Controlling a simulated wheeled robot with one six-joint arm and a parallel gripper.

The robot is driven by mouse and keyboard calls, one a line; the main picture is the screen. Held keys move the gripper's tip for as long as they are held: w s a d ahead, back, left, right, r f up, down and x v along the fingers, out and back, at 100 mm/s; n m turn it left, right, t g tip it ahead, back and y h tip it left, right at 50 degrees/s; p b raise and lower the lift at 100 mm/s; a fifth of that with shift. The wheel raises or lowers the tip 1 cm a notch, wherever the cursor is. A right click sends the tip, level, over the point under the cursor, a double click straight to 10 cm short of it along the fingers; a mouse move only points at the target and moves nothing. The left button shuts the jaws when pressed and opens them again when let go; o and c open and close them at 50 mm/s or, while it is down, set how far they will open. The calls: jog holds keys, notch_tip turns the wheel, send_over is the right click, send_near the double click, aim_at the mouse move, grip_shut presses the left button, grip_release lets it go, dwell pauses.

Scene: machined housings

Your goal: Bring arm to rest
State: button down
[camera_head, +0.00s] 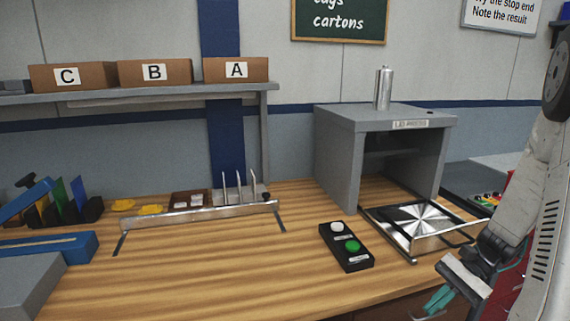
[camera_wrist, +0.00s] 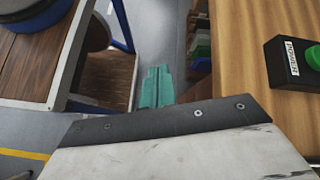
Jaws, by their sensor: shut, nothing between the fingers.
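My arm comes down along the right edge of the head view. My gripper (camera_head: 437,300) hangs at the lower right, just off the front edge of the wooden bench (camera_head: 220,285). Its teal fingers are shut together with nothing between them. In the wrist view the teal fingers (camera_wrist: 157,88) also show closed, pointing down past the bench edge towards the floor. The gripper touches nothing that I can see.
A black box with a white and a green button (camera_head: 346,246) lies on the bench left of my gripper. A grey press (camera_head: 335,150) with a metal tray (camera_head: 430,244) stands behind. Boxes A, B and C line a shelf (camera_head: 190,91). A wooden-topped cart (camera_wrist: 25,65) shows left in the wrist view.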

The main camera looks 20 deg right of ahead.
jog(key=s+a+r+n+t+h, duration=0.1)
jog(key=s+a+r+n+h, duration=0.4)
jog(key=a+r+n, duration=0.2)
jog(key=s+a+r+n+h, duration=0.5)
jog(key=a+r+n, duration=0.2)
jog(key=a+r, duration=0.4)
jog(key=shift+a+r+t, duration=0.2)
jog(key=shift+r+t, duration=0.2)
jog(key=shift+r, duration=0.15)
